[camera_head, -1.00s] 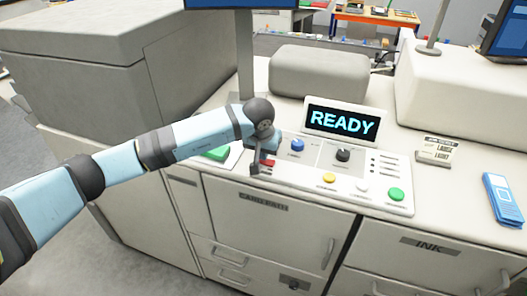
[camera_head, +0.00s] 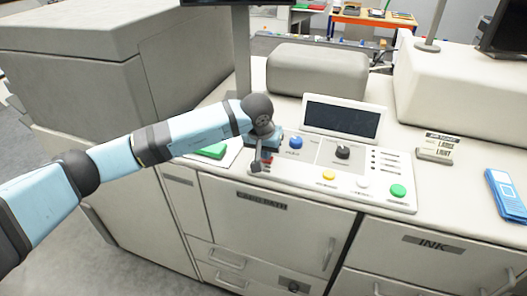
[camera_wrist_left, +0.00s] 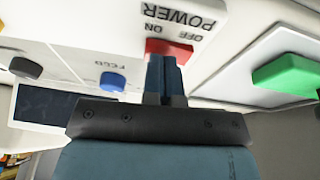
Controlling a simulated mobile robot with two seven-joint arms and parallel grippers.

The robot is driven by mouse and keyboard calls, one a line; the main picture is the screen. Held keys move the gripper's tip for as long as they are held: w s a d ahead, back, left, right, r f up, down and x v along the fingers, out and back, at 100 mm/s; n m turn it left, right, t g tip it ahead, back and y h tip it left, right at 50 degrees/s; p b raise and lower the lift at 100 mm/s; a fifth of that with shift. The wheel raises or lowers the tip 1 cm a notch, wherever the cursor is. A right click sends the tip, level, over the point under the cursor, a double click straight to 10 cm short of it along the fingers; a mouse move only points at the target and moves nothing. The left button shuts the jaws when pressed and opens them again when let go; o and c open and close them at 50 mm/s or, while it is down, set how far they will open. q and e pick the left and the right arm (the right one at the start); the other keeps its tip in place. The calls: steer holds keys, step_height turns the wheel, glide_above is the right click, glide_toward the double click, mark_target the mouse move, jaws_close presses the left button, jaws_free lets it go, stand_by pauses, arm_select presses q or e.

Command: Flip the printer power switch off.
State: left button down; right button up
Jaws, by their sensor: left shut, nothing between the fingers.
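The red power switch (camera_wrist_left: 180,46) sits under the POWER, ON and OFF lettering in the left wrist view. In the head view a little red of it shows beside my gripper. My left gripper (camera_wrist_left: 163,62) is shut and empty, with its fingertips right at the switch and covering part of it. I cannot tell whether they touch. In the head view the left gripper (camera_head: 257,165) points down at the left end of the control panel (camera_head: 310,182). The printer's display (camera_head: 341,117) is dark. My right gripper is not in view.
A blue knob (camera_head: 295,143), a black knob (camera_head: 343,152), and yellow, white and green buttons sit on the panel. A green block (camera_head: 212,150) lies to the left. A blue handheld device (camera_head: 505,194) lies at the right. The screen at the upper right (camera_head: 503,30) is dark.

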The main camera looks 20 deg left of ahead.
arm_select(q)
steer(key=shift+a, duration=0.1)
steer(key=shift+r, duration=0.35)
step_height(320, 180, up, 3)
steer(key=shift+f+p, duration=0.1)
steer(key=shift+p, duration=0.3)
steer(key=a+b+v, duration=0.1)
steer(key=b+v, duration=0.1)
steer(key=v, duration=0.8)
steer(key=shift+a+r+b, duration=0.25)
steer(key=shift+a+b, duration=0.05)
steer(key=shift+a, duration=0.05)
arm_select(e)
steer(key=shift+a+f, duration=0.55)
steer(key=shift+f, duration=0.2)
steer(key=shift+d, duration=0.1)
